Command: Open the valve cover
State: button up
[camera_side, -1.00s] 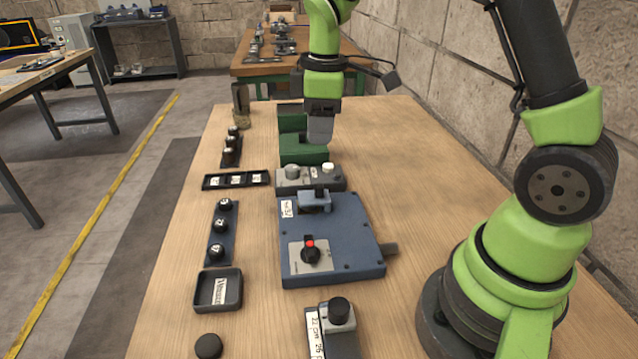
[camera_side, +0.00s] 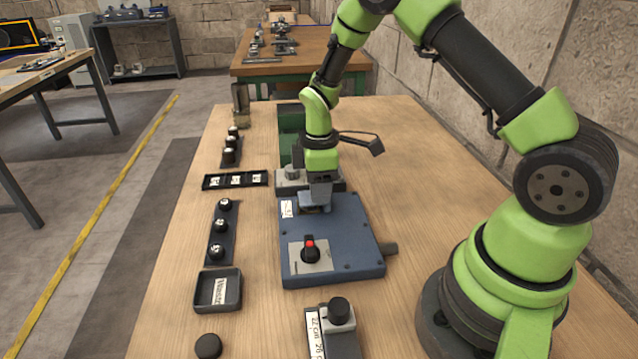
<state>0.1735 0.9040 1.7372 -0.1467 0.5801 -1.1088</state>
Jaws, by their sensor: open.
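A blue panel box (camera_side: 345,245) lies on the wooden table. Near its front a black knob (camera_side: 310,252) with a red top sits on a pale plate. A small raised blue-grey piece (camera_side: 308,209) stands at the box's far edge beside a white label; it may be the valve cover, and it looks closed. My gripper (camera_side: 320,203) is open, pointing down right at this piece and hiding much of it. I cannot tell whether the fingers touch it. The fingertips are too small to make out clearly.
A grey unit (camera_side: 283,181) and a green block (camera_side: 288,135) stand behind the box. Left of it are a black rack with knobs (camera_side: 221,232), a labelled tray (camera_side: 219,290) and a black puck (camera_side: 208,346). A knobbed unit (camera_side: 337,318) is in front.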

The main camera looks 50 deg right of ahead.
grip_shut()
jog(key=s+d, duration=0.4)
jog(key=d, duration=0.1)
jog(key=shift+s, duration=0.4)
jog(key=shift+a, duration=0.1)
grip_release()
notch_tip(320, 180, up, 10)
dwell(0.3)
